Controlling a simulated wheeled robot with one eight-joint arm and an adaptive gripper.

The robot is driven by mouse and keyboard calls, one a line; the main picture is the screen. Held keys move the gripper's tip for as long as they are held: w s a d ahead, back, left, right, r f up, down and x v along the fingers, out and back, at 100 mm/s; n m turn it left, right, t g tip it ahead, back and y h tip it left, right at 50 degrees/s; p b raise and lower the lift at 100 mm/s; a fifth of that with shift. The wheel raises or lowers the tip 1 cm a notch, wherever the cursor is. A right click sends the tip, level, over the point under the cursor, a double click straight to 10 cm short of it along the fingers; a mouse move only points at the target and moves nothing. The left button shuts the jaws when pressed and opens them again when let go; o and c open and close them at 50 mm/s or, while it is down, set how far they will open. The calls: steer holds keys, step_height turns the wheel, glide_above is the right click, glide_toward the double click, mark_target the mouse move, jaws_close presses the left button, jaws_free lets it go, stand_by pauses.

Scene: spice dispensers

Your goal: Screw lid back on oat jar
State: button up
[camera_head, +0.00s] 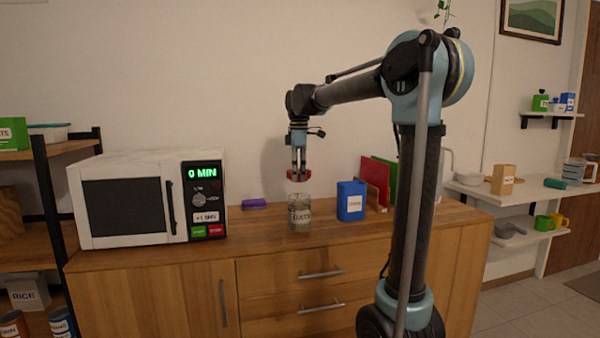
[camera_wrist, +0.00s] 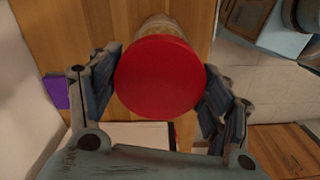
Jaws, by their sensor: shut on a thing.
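The oat jar (camera_head: 300,214) is a clear glass jar with a label, standing upright on the wooden counter. My gripper (camera_head: 298,176) is above the jar, pointing down. It is shut on the red lid (camera_head: 293,184), which sits between the fingers. In the wrist view the round red lid (camera_wrist: 160,77) fills the space between both fingers of my gripper (camera_wrist: 162,88). Part of the jar (camera_wrist: 160,28) shows beyond the lid's edge; the lid hides the rest. In the head view the lid looks a little above the jar's rim, with a small gap.
A white microwave (camera_head: 150,198) stands to the left on the wooden counter (camera_head: 250,235). A blue container (camera_head: 351,201) stands close to the jar's right, with red and green boards (camera_head: 376,180) behind. A purple item (camera_head: 254,204) lies to the jar's left.

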mark_target(299, 203)
steer(key=shift+d+f, duration=0.1)
steer(key=shift+f, duration=2.1)
steer(key=shift+f, duration=0.95)
steer(key=o, duration=0.4)
steer(key=c, duration=0.5)
steer(key=shift+m, duration=4.6)
